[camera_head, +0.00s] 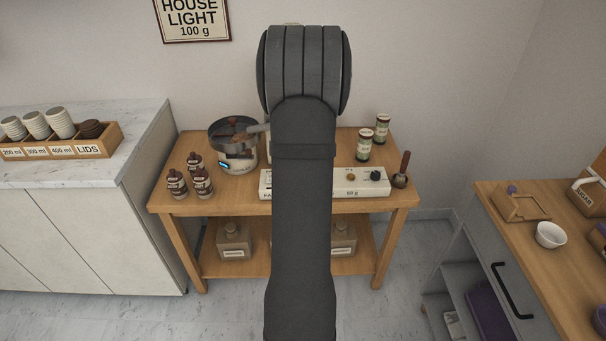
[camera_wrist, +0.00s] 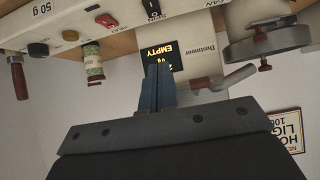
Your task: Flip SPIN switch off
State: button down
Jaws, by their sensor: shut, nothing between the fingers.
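A long white control box (camera_head: 352,182) lies along the front of the wooden table, its middle hidden behind my arm. In the wrist view the same box (camera_wrist: 115,14) appears upside down along the top. A black switch plate (camera_wrist: 151,9) with white marks sits at the top edge there, cut off by the frame. In the head view the gripper is hidden behind my arm.
A wooden-handled tool (camera_head: 401,172) stands right of the box.

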jog(key=shift+w+f, duration=0.1)
jog(key=shift+w, duration=0.05)
jog(key=x, duration=0.9)
jog(key=shift+w+f, duration=0.25)
notch_tip(320, 180, down, 2)
jog(key=shift+w+f, duration=0.15)
jog(key=shift+f, duration=0.05)
jog(key=shift+w+f, duration=0.15)
jog(key=shift+f, duration=0.65)
jog(key=shift+w+f, duration=0.1)
jog(key=shift+f, duration=0.1)
jog(key=shift+w, duration=0.15)
jog(key=shift+w+r, duration=0.2)
jog(key=shift+w, duration=0.4)
